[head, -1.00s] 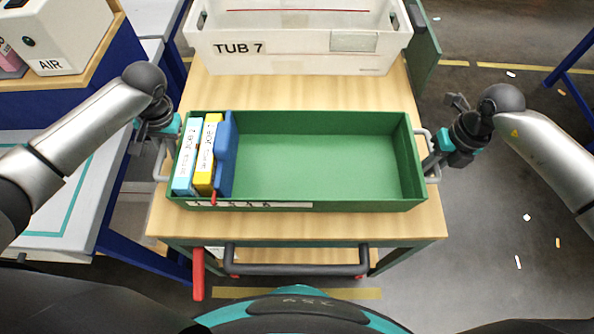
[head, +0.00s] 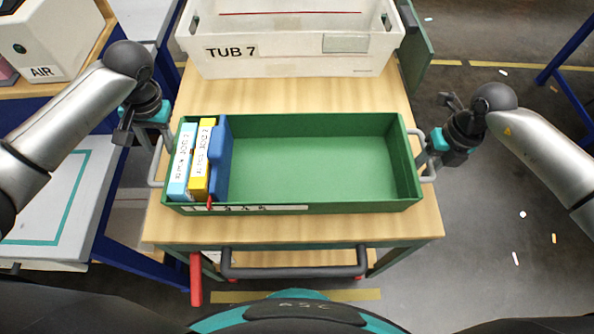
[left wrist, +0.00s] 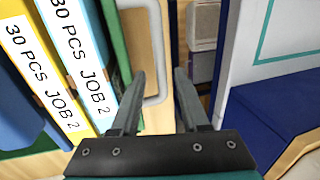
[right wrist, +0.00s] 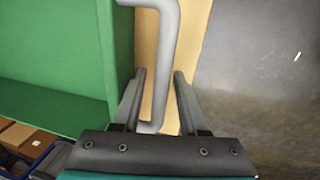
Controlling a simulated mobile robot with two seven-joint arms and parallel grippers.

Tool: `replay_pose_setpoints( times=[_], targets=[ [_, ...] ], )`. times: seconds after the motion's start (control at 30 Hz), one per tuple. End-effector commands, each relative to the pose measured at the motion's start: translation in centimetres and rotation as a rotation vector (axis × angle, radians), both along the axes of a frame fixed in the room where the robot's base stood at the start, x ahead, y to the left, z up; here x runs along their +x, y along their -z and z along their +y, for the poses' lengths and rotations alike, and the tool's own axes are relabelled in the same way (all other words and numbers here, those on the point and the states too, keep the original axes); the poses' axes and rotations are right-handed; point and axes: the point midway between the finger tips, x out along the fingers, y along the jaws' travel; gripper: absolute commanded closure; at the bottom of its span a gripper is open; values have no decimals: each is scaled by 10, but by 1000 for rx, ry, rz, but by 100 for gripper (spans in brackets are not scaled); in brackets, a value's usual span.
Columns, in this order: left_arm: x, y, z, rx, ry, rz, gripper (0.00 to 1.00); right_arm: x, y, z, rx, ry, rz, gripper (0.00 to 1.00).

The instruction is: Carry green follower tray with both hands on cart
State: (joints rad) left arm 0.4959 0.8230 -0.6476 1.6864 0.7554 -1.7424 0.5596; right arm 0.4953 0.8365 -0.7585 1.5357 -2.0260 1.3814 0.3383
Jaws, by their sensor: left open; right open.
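The green tray (head: 315,165) sits level on the wooden top of the cart (head: 250,228), with a grey bar handle on each short end. My left gripper (head: 143,132) is open and empty beside the left handle (head: 155,165). In the left wrist view that handle (left wrist: 157,60) lies ahead of the open fingers (left wrist: 160,74). My right gripper (head: 432,150) is open at the right handle (head: 427,160). In the right wrist view the handle (right wrist: 168,45) runs down between the open fingers (right wrist: 159,74); I cannot tell whether they touch it.
A blue-white box (head: 180,165), a yellow box (head: 200,165) and a blue piece (head: 221,160) stand in the tray's left end; the rest is empty. A white TUB 7 (head: 290,62) stands behind the tray. A blue-framed bench (head: 60,200) lies close left; open floor is right.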

Motion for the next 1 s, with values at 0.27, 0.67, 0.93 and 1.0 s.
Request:
replay_pose_setpoints(
  times=[0.27,0.67,0.93,1.0],
  targets=[
    [1,-27,-5,0,-1,-1,53,0,-1,2,4,-2,-1,53],
    [0,-29,-5,2,-2,0,53,2,-64,-12,-1,-1,-5,53],
    [0,-28,-5,2,-2,1,53,2,-108,-21,-1,1,-3,53],
    [0,-28,-5,2,-3,0,53,2,-114,-22,0,0,-2,53]
  ],
)
